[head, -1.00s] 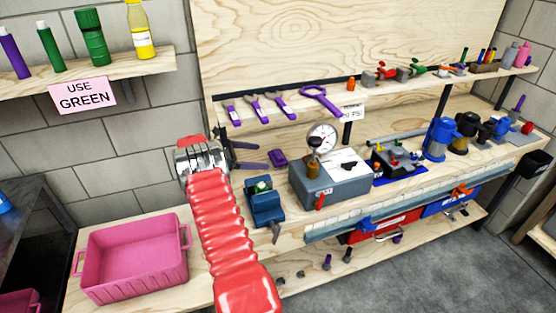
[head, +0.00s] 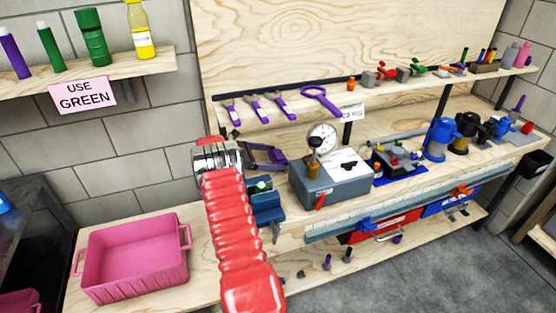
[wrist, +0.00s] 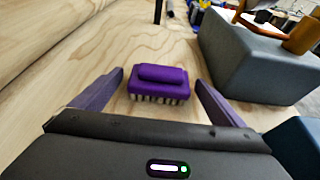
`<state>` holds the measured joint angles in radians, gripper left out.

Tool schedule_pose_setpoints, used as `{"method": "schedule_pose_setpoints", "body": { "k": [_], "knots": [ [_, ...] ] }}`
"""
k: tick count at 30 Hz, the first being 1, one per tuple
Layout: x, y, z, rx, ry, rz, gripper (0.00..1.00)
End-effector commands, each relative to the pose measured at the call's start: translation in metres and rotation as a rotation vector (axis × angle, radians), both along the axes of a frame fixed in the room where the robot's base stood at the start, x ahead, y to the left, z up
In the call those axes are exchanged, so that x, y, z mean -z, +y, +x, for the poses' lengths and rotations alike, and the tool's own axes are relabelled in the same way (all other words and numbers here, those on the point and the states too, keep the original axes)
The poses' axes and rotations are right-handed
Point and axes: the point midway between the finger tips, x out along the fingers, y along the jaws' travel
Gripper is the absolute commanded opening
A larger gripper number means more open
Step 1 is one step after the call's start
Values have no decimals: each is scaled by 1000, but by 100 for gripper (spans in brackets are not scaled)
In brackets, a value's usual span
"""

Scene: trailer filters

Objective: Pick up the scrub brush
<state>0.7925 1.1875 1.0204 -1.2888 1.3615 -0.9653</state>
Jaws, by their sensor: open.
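The scrub brush (wrist: 158,84) is a purple block with a raised grip and pale bristles underneath. In the wrist view it sits on the wooden bench, bristles down. My gripper (wrist: 160,82) is open, with one purple finger on each side of the brush's line and the brush just ahead between the fingertips. No contact shows. In the head view the brush (head: 278,158) is small and partly covered by my gripper (head: 272,157), whose fingers reach toward it from the left.
A grey box with a pressure gauge (head: 330,185) stands close right of the brush; it also shows in the wrist view (wrist: 255,60). A blue vise (head: 267,207) is nearer the front. A pink tub (head: 135,258) sits at lower left. Purple-handled tools (head: 258,108) line the shelf above.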

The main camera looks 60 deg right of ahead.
Motion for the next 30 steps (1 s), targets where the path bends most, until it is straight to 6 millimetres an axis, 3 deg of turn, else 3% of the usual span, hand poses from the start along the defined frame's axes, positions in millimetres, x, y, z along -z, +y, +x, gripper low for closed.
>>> {"method": "schedule_pose_setpoints", "body": {
  "k": [18,30],
  "knots": [
    [2,-4,-4,-1,-2,0,94],
    [2,-4,-4,-1,-2,0,66]
  ]
}}
